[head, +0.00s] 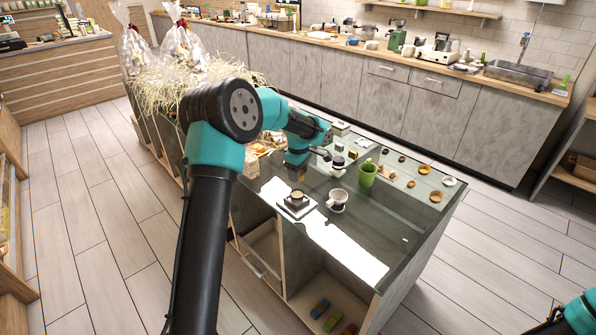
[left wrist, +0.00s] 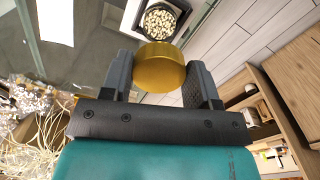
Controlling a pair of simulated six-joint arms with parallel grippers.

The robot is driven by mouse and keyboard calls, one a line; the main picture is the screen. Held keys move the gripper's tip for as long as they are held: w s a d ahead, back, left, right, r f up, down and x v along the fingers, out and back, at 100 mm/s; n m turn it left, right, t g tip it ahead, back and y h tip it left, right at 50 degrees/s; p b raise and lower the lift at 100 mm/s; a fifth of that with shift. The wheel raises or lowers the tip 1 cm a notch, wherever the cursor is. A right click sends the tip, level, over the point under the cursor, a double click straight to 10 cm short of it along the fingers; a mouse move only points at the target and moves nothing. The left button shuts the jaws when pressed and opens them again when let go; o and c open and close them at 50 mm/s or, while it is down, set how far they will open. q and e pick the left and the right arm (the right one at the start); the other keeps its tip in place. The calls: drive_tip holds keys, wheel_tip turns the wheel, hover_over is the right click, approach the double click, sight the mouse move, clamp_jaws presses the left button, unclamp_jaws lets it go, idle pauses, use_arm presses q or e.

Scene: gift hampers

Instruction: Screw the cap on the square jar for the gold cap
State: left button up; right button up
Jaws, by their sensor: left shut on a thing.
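My left gripper (head: 297,168) is shut on a gold cap (left wrist: 160,68), which sits between its two fingers in the left wrist view. The gripper points down over the near left part of the dark glass-topped counter. Below the cap, apart from it, stands an open jar (head: 297,197) on a white square base (head: 287,208). In the left wrist view the jar's open mouth (left wrist: 160,22) is round and dark-rimmed, with pale bits inside, just beyond the cap. My right gripper is out of view; only a piece of my right arm shows at the lower right corner.
A white cup (head: 337,201) stands close to the right of the jar, with a green cup (head: 367,174) behind it. Several small caps, one white (head: 449,181), lie at the counter's far right. Straw-filled hampers (head: 190,88) stand at the left end. The counter's near right is clear.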

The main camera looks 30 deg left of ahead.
use_arm(q)
drive_tip(key=shift+f, duration=2.15)
drive_tip(key=shift+f, duration=1)
drive_tip(key=o, duration=0.4)
drive_tip(key=c, duration=0.5)
drive_tip(key=shift+s+m, duration=0.1)
drive_tip(key=shift+m, duration=2)
drive_tip(key=m, duration=0.4)
